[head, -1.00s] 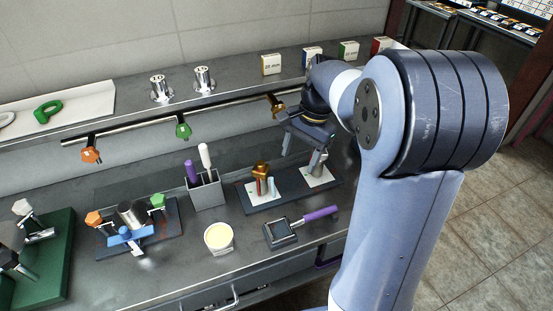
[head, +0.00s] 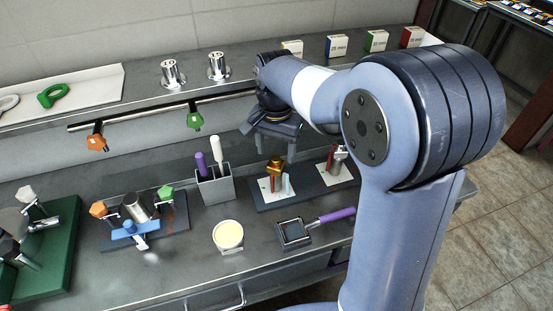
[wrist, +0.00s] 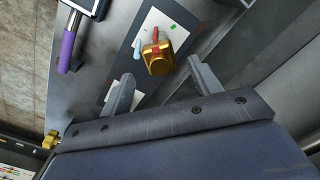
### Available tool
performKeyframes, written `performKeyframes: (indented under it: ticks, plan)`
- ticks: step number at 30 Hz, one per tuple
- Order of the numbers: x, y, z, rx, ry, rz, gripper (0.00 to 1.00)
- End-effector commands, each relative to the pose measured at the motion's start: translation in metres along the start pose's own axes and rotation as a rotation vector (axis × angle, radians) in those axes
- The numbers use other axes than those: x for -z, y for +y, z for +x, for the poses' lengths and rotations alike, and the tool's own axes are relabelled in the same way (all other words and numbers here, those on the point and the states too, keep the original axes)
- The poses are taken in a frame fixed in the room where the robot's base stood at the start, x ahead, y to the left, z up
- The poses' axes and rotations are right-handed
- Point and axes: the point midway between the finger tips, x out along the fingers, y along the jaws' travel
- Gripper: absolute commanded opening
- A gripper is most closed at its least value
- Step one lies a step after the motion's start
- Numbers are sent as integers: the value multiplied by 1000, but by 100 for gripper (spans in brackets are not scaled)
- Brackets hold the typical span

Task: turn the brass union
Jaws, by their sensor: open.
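The brass union (head: 276,166) is a gold-coloured fitting standing on a white card on a dark base plate, with a red part beside it. In the wrist view the brass union (wrist: 158,60) shows just beyond the fingertips, between their lines. My gripper (head: 275,146) is above it, pointing down, with its fingers spread. In the wrist view my gripper (wrist: 161,72) is open and empty, with no visible contact. The exact height gap is hard to tell.
A silver fitting (head: 337,159) stands on a second card to the right. A grey holder (head: 214,187) with upright handles stands to the left. A purple-handled tool (head: 294,233) and a round pale dish (head: 228,236) lie in front. A pipe (head: 150,116) with valves runs behind.

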Motion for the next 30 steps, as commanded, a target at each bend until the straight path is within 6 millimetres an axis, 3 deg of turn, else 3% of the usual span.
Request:
performKeyframes:
  ticks: [7,19,30]
  plan:
    - [0,0,35,-1,-2,1,60]
    - [0,0,42,1,0,1,60]
    - [0,0,42,1,0,1,30]
